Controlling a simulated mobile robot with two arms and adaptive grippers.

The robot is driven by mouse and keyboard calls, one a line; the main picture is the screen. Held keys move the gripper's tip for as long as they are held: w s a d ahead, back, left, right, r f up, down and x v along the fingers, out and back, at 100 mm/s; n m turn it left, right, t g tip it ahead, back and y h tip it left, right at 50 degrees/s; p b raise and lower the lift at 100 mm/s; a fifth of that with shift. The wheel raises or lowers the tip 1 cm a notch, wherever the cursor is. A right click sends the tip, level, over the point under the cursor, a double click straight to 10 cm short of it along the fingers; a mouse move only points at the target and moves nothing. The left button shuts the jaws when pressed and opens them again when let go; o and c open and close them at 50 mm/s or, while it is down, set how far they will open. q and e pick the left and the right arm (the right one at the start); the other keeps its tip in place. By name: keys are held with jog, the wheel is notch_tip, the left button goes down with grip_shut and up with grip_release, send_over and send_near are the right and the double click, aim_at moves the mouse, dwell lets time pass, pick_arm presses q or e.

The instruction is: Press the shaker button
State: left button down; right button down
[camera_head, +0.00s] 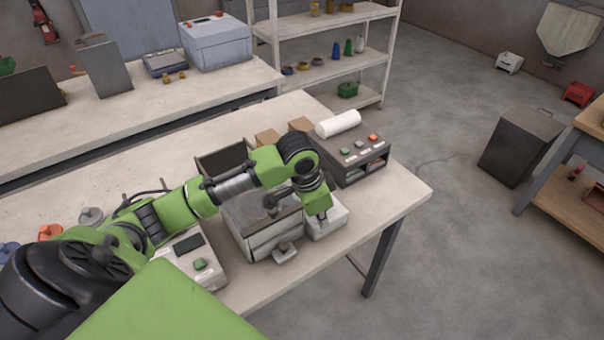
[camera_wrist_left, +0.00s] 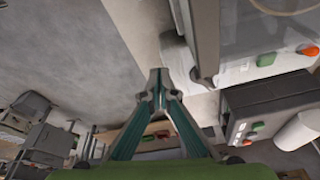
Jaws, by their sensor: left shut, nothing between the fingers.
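My left arm reaches in from the left in the head view, over the near table. My left gripper (camera_head: 322,214) points down, shut and empty, just above or at a small white box (camera_head: 330,228) near the table's front edge; contact cannot be told. In the left wrist view its fingertips (camera_wrist_left: 157,78) meet. A light panel there carries a green button (camera_wrist_left: 266,60) and an orange-red knob (camera_wrist_left: 307,50), right of the fingertips and apart from them. Which button belongs to the shaker is not readable. My right gripper does not show.
A grey box (camera_head: 354,160) with green, white and red controls stands behind, beside a white roll (camera_head: 338,123). A grey machine (camera_head: 272,245) stands left of the gripper. A white unit (camera_head: 187,257) has a green button. Open floor lies to the right.

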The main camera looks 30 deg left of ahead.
pick_arm(q)
jog(key=w+a+r+n, duration=0.1)
jog(key=w+a+r, duration=0.2)
jog(key=a+r, duration=0.3)
jog(key=w+a+r+n, duration=0.2)
jog(key=w+a+r, duration=0.1)
jog(key=a+r, duration=0.4)
jog(key=shift+w+a+r+t, duration=0.25)
jog(key=shift+a+r+t, duration=0.05)
jog(key=shift+a, duration=0.35)
jog(key=p+x, duration=0.1)
jog(key=x, duration=0.3)
jog(key=p+x, duration=0.2)
jog(key=x, duration=0.2)
jog(key=s+p+x, duration=0.1)
jog(key=x, duration=0.4)
jog(key=shift+a+f, duration=0.15)
jog(key=shift+a, duration=0.1)
jog(key=shift+f, duration=0.5)
